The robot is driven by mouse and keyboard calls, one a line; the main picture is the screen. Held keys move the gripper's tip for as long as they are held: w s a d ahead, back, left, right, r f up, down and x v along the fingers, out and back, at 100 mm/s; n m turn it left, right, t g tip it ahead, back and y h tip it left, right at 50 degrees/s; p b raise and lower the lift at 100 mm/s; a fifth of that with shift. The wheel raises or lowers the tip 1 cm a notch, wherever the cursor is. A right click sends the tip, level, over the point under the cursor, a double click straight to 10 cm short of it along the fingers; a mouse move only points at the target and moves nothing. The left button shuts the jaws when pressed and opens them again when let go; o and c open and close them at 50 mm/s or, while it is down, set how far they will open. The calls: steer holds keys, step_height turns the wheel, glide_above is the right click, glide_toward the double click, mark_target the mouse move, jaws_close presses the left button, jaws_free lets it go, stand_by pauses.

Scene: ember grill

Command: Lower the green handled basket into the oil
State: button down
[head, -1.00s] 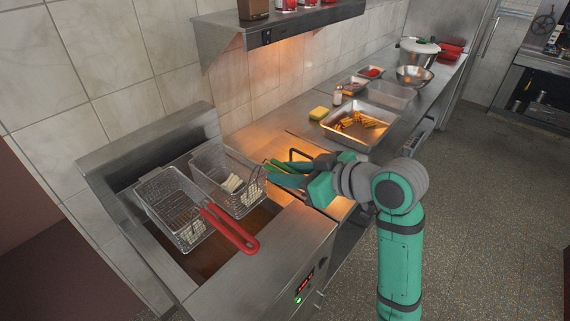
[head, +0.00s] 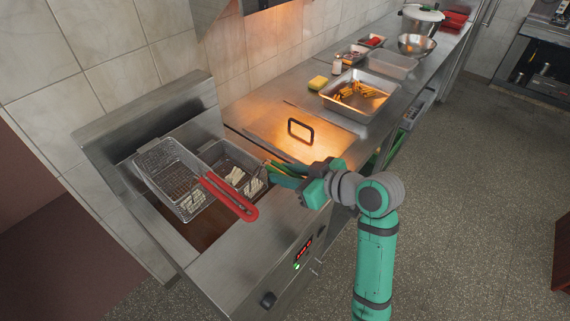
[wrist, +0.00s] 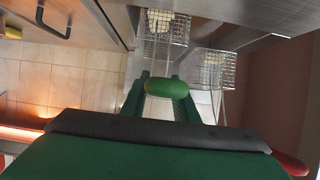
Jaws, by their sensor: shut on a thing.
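The green handled basket (head: 226,158) is the right one of two wire baskets at the fryer, with pale fries in it. It sits low in the fryer well, its rim below that of the other basket. My gripper (head: 274,171) is shut on its green handle (wrist: 166,89), which shows between the fingers in the wrist view. The oil (head: 205,229) is a brown surface in the well, partly hidden under the baskets. I cannot tell how far the green handled basket reaches into it.
A red handled basket (head: 161,173) with fries hangs higher, left of the green one; its red handle (head: 229,196) sticks out over the fryer front. A lid with a black handle (head: 300,131), a tray of food (head: 378,108) and a yellow sponge (head: 318,82) lie to the right.

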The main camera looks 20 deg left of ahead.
steer(key=shift+f, duration=5.15)
steer(key=c, duration=1.3)
jaws_free()
steer(key=v, duration=1)
steer(key=shift+d, duration=0.35)
steer(key=shift+r, duration=0.1)
